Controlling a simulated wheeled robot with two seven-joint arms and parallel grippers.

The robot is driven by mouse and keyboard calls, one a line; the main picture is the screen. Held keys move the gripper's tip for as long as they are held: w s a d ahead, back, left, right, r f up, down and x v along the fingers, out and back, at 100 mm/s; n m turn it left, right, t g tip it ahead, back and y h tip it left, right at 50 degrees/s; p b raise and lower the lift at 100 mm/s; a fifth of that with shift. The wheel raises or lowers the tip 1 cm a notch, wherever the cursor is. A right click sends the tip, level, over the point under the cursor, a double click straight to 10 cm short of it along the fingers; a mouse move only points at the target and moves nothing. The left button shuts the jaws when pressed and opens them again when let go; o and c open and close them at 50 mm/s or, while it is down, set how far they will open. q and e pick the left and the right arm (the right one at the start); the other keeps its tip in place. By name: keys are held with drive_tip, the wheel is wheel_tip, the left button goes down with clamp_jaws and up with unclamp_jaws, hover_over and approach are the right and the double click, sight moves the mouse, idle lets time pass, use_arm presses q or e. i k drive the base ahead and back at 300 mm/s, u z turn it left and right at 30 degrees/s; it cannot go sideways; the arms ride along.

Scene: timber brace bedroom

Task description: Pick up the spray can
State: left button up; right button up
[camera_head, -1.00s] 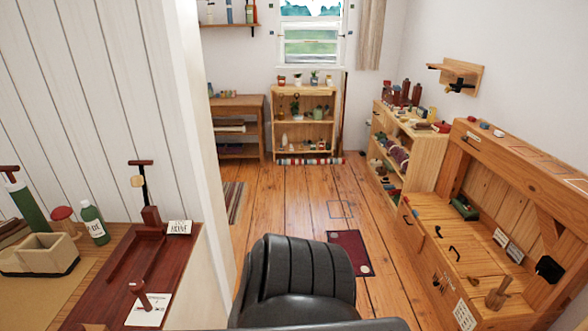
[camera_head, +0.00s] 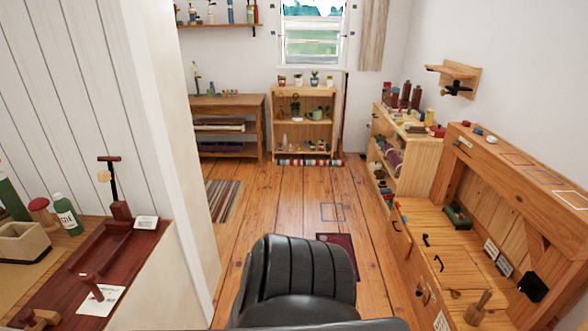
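I cannot tell for certain which thing is the spray can. Small upright bottles or cans, one with a blue part (camera_head: 230,12), stand on the wall shelf (camera_head: 222,26) at the back left, too small to identify. A green bottle with a white label (camera_head: 67,217) stands on the left worktop. Dark red cylinders (camera_head: 405,96) stand on top of the right-hand shelf unit. Neither of my grippers shows in this view.
A wooden table (camera_head: 228,104) and a low bookcase (camera_head: 304,105) stand at the back wall. A wooden workbench (camera_head: 455,255) lines the right. A white partition end (camera_head: 165,130) stands left. The plank floor (camera_head: 280,205) is open between, with a striped rug (camera_head: 225,200).

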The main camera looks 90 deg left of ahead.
sight(64, 208)
drive_tip(key=u, duration=2.8)
drive_tip(key=i, duration=3)
drive_tip(key=u, duration=3.15)
drive_tip(key=i, duration=0.45)
drive_tip(key=z, duration=0.15)
